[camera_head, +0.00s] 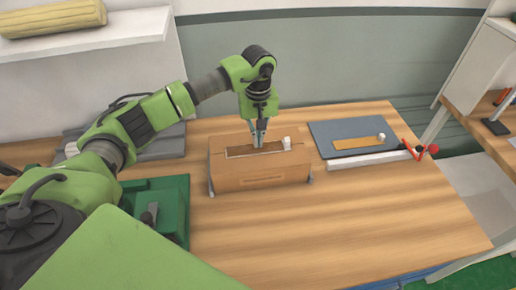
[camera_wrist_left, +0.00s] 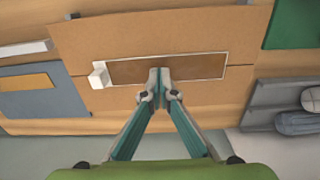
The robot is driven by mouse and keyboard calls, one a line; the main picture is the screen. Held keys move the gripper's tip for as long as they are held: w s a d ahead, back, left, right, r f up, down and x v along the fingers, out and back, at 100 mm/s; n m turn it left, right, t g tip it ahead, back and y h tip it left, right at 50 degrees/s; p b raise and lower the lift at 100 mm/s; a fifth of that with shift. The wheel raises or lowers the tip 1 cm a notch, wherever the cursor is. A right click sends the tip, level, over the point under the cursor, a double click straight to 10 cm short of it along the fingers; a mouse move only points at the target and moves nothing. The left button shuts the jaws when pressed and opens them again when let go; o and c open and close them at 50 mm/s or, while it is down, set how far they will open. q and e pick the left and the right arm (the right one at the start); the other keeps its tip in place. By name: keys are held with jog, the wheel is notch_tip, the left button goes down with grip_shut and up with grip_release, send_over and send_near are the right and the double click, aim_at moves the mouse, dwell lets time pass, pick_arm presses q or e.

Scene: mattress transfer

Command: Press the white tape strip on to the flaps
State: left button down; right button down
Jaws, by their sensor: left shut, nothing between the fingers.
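A brown cardboard box (camera_head: 260,182) stands on the wooden table with its top flaps closed. A brown strip with a thin white border (camera_head: 240,151) lies along the flap seam; it also shows in the left wrist view (camera_wrist_left: 205,67). A small white block (camera_head: 287,143) sits at the strip's right end, on the left in the wrist view (camera_wrist_left: 99,75). My left gripper (camera_head: 258,144) points down at the middle of the strip, fingertips together and empty (camera_wrist_left: 160,72). The tips look at or very near the strip; contact is unclear. My right gripper is not in view.
A grey mat (camera_head: 325,128) with a tan strip (camera_head: 358,143) lies right of the box, beside a white bar (camera_head: 365,160) with red parts at its end. A green tray (camera_head: 172,190) is on the left. The front right of the table is clear.

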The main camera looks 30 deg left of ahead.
pick_arm(q)
jog(key=shift+f+b, duration=0.65)
jog(key=shift+f, duration=0.15)
dwell(0.6)
jog(key=shift+r, duration=0.1)
jog(key=shift+r+p, duration=1.6)
jog(key=shift+r, duration=1.85)
